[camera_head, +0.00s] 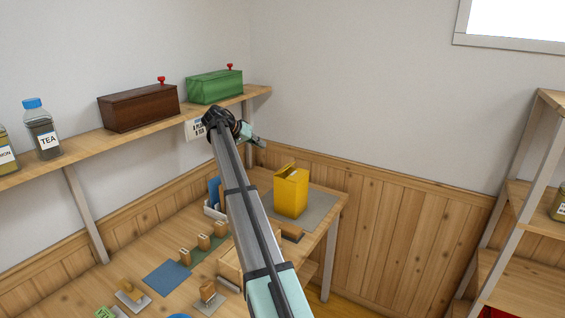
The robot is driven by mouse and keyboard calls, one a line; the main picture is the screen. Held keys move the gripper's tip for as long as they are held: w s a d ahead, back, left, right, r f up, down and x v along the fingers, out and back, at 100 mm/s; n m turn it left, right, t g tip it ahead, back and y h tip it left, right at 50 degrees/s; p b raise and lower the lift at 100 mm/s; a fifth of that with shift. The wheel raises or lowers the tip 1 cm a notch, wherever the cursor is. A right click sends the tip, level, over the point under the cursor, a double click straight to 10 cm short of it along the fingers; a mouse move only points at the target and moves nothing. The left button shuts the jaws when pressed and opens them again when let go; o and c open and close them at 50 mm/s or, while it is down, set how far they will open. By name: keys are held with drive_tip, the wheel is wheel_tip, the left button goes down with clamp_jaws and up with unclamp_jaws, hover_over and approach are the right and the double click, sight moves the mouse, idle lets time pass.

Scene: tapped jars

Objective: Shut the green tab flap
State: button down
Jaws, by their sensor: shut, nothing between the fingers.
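No flap with a green tab can be made out clearly. A small green piece (105,312) shows at the bottom left edge of the table, cut off by the frame. A yellow box (291,191) stands upright on a grey mat (322,203) at the table's far right, its top flap tilted up. A green box (214,87) with a red knob sits on the wall shelf. My gripper (262,144) is shut and empty, in the air below the shelf's right end and above and left of the yellow box. My arm hides part of the table.
The shelf (150,128) also holds a brown box (138,108) and a tea jar (42,130). Wooden stamps (204,241), a blue mat (166,278) and a white-edged holder (213,209) are on the table. A shelf rack (520,215) stands at right. The space between is free.

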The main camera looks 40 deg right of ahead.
drive_tip(key=p, duration=0.3)
hover_over(288, 166)
drive_tip(key=w+a, duration=0.2)
drive_tip(key=a, duration=0.2)
drive_tip(key=f, duration=0.5)
drive_tip(key=shift+w+d+f, duration=0.2)
drive_tip(key=shift+d, duration=0.05)
drive_tip(key=shift+s+d+f+p, duration=0.2)
drive_tip(key=shift+s+f, duration=0.1)
drive_tip(key=shift+f, duration=0.25)
drive_tip(key=shift+s+d+f+p, duration=0.1)
drive_tip(key=shift+s+d+f, duration=0.15)
drive_tip(key=shift+f, duration=0.3)
drive_tip(key=shift+s+d+f, duration=0.1)
drive_tip(key=shift+s+f, duration=0.1)
drive_tip(key=shift+f, duration=0.3)
drive_tip(key=shift+s+d+f, duration=0.1)
drive_tip(key=shift+s+f, duration=0.1)
drive_tip(key=shift+f, duration=0.25)
drive_tip(key=shift+a, duration=0.2)
